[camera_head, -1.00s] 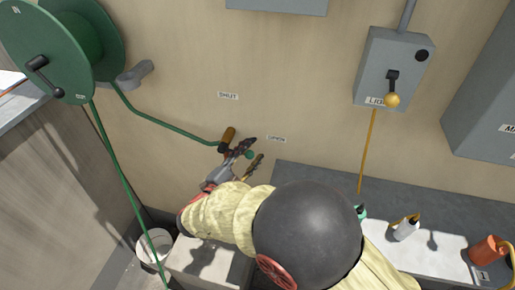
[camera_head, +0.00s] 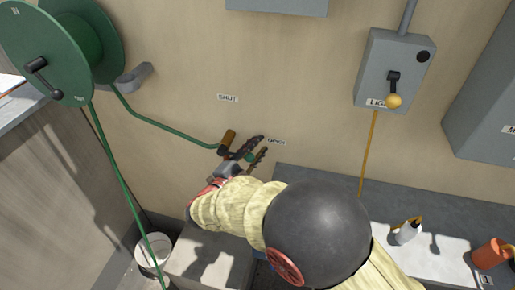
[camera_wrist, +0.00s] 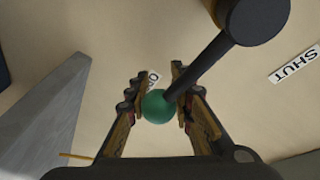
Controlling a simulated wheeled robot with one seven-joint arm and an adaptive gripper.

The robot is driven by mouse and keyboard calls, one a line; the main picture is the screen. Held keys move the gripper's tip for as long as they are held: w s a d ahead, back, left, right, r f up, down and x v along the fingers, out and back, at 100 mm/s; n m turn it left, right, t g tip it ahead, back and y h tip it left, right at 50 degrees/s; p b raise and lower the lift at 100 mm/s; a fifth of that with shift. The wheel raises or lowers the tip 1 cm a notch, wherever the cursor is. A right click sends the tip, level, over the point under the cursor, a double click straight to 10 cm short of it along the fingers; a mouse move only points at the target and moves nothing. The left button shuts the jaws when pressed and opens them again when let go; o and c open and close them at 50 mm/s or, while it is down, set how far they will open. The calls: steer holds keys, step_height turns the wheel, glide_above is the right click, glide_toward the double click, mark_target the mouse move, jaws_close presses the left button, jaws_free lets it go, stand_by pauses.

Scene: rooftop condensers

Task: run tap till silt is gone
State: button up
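The tap on the wall has a brown fitting (camera_head: 228,137) at the end of a green pipe and a dark lever with a green ball knob (camera_wrist: 157,106). In the wrist view the dark lever (camera_wrist: 200,70) runs from upper right down to the knob. The knob lies between the fingers of my gripper (camera_wrist: 160,78), which are apart, with slight gaps seeming to remain beside it. In the head view my gripper (camera_head: 261,146) is at the lever, beside the OPEN label (camera_head: 276,141). The SHUT label (camera_head: 228,98) is above left. No water or silt is visible.
A white bucket (camera_head: 153,248) stands on the floor at lower left. A green hose reel (camera_head: 45,50) is at upper left.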

steer(key=shift+f, duration=0.15)
jaws_close()
stand_by(0.4)
steer(key=r+n+p, duration=0.1)
steer(key=n+p, duration=0.1)
steer(key=p, duration=0.1)
steer(key=shift+r, duration=0.4)
